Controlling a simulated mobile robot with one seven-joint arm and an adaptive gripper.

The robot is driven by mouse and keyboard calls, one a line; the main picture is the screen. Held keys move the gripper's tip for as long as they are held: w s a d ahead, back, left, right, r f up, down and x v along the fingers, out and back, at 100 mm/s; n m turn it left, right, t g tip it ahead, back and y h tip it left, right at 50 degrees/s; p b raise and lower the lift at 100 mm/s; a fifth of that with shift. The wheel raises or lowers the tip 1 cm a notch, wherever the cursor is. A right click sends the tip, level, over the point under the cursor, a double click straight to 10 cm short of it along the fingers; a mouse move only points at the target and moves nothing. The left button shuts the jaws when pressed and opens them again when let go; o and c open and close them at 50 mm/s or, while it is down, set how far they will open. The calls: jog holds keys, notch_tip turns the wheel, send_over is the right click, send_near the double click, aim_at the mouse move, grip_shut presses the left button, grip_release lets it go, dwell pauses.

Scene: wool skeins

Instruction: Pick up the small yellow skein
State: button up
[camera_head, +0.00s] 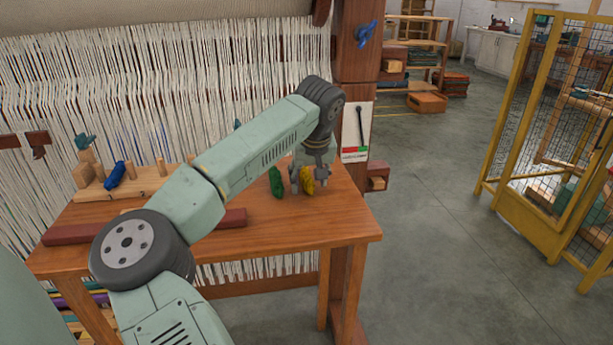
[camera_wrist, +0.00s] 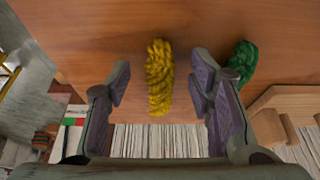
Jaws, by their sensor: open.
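The small yellow skein (camera_head: 307,181) lies on the wooden table (camera_head: 290,226) near its right end. In the wrist view the yellow skein (camera_wrist: 159,77) lies between my two open fingers, with a gap on each side. My gripper (camera_head: 303,186) points down at the table around the yellow skein; its spread fingertips also show in the wrist view (camera_wrist: 162,78). A green skein (camera_head: 276,182) lies just left of the yellow one. In the wrist view the green skein (camera_wrist: 242,63) is just outside the right finger, which partly hides it.
A wooden peg board (camera_head: 125,186) with a blue skein (camera_head: 116,175) stands at the table's left. A dark red bar (camera_head: 85,231) lies partly behind my arm. The loom's white warp threads (camera_head: 180,80) rise behind the table. Floor to the right is clear up to a yellow mesh cage (camera_head: 520,205).

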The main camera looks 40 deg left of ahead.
jog(key=c, duration=1)
jog(key=shift+r, duration=0.1)
jog(key=shift+c, duration=0.2)
